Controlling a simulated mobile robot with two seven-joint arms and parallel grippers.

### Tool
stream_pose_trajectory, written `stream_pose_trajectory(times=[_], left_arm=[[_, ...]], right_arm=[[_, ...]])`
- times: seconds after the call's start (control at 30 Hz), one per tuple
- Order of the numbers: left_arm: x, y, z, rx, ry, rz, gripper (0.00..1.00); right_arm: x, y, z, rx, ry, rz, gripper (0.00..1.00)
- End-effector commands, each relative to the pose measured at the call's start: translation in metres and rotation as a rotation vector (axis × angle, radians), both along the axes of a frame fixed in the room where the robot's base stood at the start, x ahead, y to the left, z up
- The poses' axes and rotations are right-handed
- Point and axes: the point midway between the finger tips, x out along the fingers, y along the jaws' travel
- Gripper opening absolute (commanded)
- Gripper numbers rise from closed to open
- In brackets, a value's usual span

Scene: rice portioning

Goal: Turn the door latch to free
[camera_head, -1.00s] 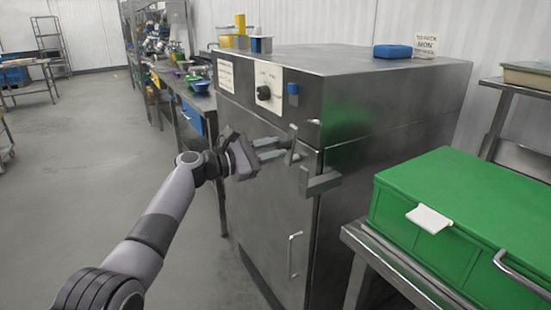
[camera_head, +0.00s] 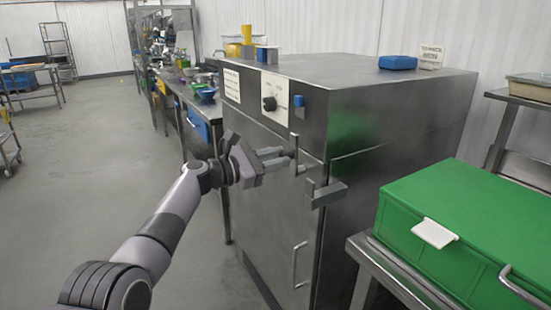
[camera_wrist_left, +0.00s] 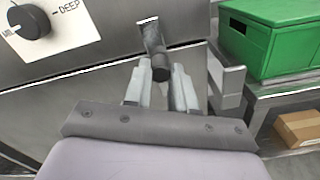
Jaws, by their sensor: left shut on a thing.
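The steel cabinet door (camera_head: 265,190) is closed. The door latch (camera_head: 296,150) is a short grey bar near its upper right edge, standing roughly upright in the head view. A grey bracket (camera_head: 327,192) sits just right of and below it. My left gripper (camera_head: 288,160) is shut on the latch bar. The fingers hide part of the latch. My right gripper is not in view.
A dial (camera_head: 269,104) sits on the cabinet front above the latch. A vertical door handle (camera_head: 297,265) is lower down. A green box (camera_head: 465,215) on a steel stand is close at the right. Open floor (camera_head: 90,180) lies at the left.

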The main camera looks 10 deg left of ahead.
Motion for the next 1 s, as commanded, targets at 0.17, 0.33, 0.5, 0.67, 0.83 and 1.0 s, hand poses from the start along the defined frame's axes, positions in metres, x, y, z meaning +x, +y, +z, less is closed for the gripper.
stream_pose_trajectory(times=[0.17, 0.33, 0.5, 0.67, 0.83, 1.0], left_arm=[[0.0, 0.0, 0.0, 0.0, 0.0, 0.002, 0.51], [0.0, 0.001, 0.0, 0.001, -0.001, 0.002, 0.51], [-0.001, 0.003, 0.0, 0.001, -0.001, 0.002, 0.51], [-0.007, 0.012, 0.001, 0.0, -0.001, 0.003, 0.51], [-0.017, 0.025, 0.0, 0.001, 0.0, 0.003, 0.51], [-0.028, 0.04, 0.0, 0.001, 0.0, 0.003, 0.51]], right_arm=[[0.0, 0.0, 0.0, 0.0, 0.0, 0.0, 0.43], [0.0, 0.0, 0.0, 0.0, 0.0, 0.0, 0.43], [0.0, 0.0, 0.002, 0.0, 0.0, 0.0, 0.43], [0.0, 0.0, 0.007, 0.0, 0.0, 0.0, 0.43], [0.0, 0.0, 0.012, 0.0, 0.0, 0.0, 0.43], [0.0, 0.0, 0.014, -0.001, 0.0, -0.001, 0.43]])
